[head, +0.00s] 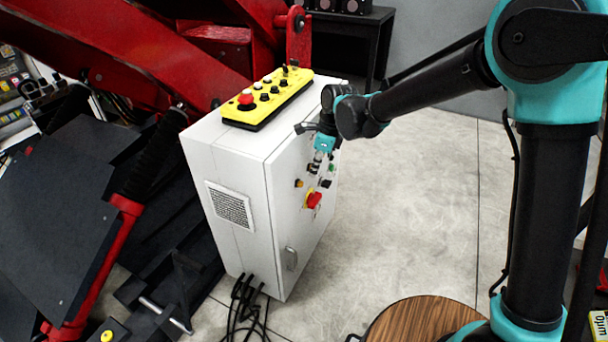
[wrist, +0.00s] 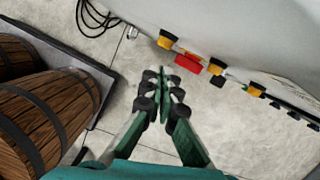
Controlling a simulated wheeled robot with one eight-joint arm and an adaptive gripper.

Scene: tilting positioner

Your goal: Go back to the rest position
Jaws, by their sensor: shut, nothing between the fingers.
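My gripper (wrist: 162,85) is shut and empty, its fingertips together in the wrist view. In the head view my gripper (head: 318,158) is beside the front panel of the white control cabinet (head: 236,160), partly hidden by my wrist. In the wrist view a red switch (wrist: 188,63) on the cabinet shows just beyond the fingertips to the right. I cannot tell whether the fingers touch the panel. My arm reaches left from its column across the floor.
A yellow button box (head: 268,98) lies on the cabinet. Black cables (head: 246,305) run from its base. The red and black positioner (head: 130,50) stands at left. Barrels (wrist: 50,105) stand on a grey base in the wrist view. Open floor (head: 410,210) lies right of the cabinet.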

